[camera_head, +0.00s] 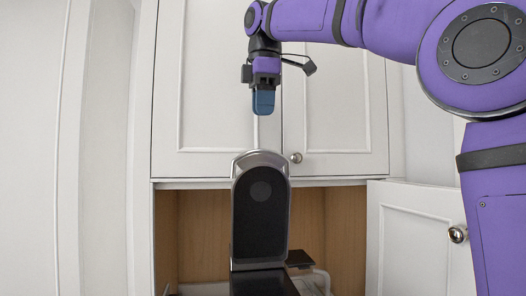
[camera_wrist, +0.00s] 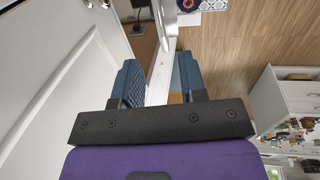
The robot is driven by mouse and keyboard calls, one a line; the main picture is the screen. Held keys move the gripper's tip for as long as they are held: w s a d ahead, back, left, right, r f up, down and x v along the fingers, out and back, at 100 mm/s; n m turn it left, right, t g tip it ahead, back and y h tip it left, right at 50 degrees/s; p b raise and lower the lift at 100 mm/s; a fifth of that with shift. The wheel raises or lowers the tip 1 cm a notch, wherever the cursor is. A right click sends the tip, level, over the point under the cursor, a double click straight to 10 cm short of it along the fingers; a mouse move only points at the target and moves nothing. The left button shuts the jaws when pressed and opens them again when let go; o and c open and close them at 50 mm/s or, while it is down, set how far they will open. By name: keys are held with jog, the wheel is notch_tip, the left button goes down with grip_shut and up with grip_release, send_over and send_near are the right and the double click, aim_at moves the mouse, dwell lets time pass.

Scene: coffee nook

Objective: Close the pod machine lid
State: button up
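The pod machine (camera_head: 262,283) stands in the open cabinet bay, low in the middle of the head view. Its lid (camera_head: 261,222) is a tall dark rounded panel with a silver rim, standing upright above the dark body. My gripper (camera_head: 264,103) hangs fingers-down above the lid's top, clear of it and in front of the upper cabinet doors. In the wrist view its two blue fingers (camera_wrist: 158,68) are apart with nothing between them.
White upper cabinet doors (camera_head: 220,100) fill the background. A lower white door (camera_head: 415,230) with a knob stands open at right, near my arm. The wrist view shows wood floor (camera_wrist: 235,50), a white door (camera_wrist: 50,60) at left and a white cabinet (camera_wrist: 285,100) at right.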

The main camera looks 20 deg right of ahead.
aim_at(261, 150)
jog(key=f, duration=0.3)
jog(key=w+f, duration=0.1)
jog(key=f, duration=0.5)
jog(key=shift+w+d+f, duration=0.15)
jog(key=shift+w+f, duration=0.15)
jog(key=shift+f, duration=0.1)
grip_shut()
